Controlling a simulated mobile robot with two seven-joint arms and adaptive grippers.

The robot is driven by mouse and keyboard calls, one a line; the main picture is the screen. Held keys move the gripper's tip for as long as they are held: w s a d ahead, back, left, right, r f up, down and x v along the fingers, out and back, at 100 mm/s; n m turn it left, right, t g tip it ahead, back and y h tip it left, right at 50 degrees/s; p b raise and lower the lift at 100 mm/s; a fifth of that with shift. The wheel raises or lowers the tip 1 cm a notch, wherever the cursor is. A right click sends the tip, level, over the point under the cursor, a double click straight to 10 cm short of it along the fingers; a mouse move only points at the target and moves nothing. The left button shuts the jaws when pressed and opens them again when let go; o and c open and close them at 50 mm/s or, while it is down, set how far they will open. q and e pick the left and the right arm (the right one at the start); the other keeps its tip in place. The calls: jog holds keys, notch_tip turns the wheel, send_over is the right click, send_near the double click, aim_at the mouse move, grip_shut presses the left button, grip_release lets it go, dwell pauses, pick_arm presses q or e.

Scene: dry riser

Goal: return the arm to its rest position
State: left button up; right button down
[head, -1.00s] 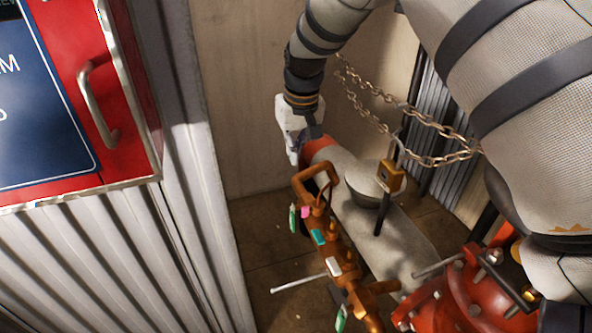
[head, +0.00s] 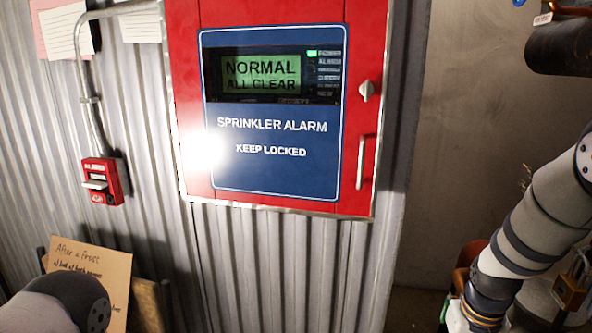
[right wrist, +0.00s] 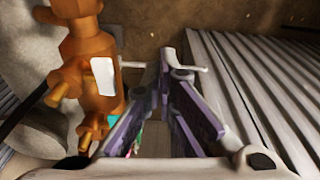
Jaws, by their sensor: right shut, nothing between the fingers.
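My right arm (head: 540,225) comes in from the right edge of the head view and reaches down to the lower right. Its wrist is at the bottom edge, and the fingers are out of that view. In the right wrist view my right gripper (right wrist: 165,75) is shut and empty, its purple-lined fingers meeting at the tips. An orange-brown valve fitting (right wrist: 88,65) with a white tag (right wrist: 104,77) stands just left of the fingers. A rounded link of my left arm (head: 60,305) shows at the lower left of the head view; my left gripper is out of view.
A red sprinkler alarm cabinet (head: 185,100) on the corrugated wall (head: 270,270) reads "NORMAL ALL CLEAR". A red call point (head: 103,182) and a handwritten card (head: 92,268) are to its left. A brass padlock (head: 570,290) hangs beside my right arm. Corrugated metal (right wrist: 265,85) lies close right of the gripper.

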jog(key=s+a+f+g, duration=0.2)
jog(key=s+f, duration=0.8)
jog(key=s, duration=0.2)
jog(key=s+a+n+g, duration=0.1)
jog(key=s+a, duration=0.2)
jog(key=s, duration=1)
jog(key=s+a+f, duration=0.1)
jog(key=s+a, duration=0.1)
jog(key=s, duration=1.1)
jog(key=shift+a+f+n+g+y+p, duration=0.2)
jog(key=shift+a+n+g+y+p, duration=0.2)
dwell(3.8)
